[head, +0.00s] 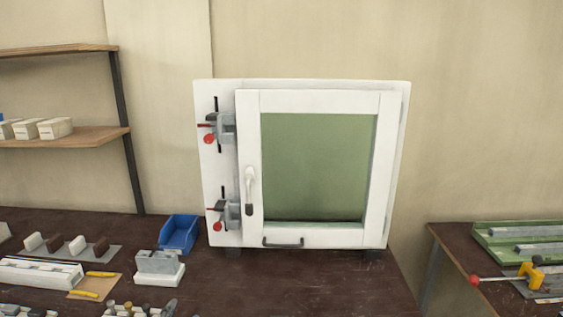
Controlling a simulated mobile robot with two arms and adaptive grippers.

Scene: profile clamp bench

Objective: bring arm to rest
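Neither of my arms nor grippers shows in the head view. A white window frame unit (318,101) with a green pane (318,165) stands upright on the dark bench (310,285). Its sash looks shut, and its white handle (250,190) points down. Two grey clamps with red knobs sit on the left side of the frame, an upper clamp (225,127) and a lower clamp (230,215). A dark pull handle (283,243) is at the bottom edge.
A blue bin (179,234) and a grey block on a white base (157,268) stand left of the frame. Several small tools lie further left. A shelf (65,137) is on the left wall. A second table (450,243) with a green tray (485,241) stands right, beyond a gap.

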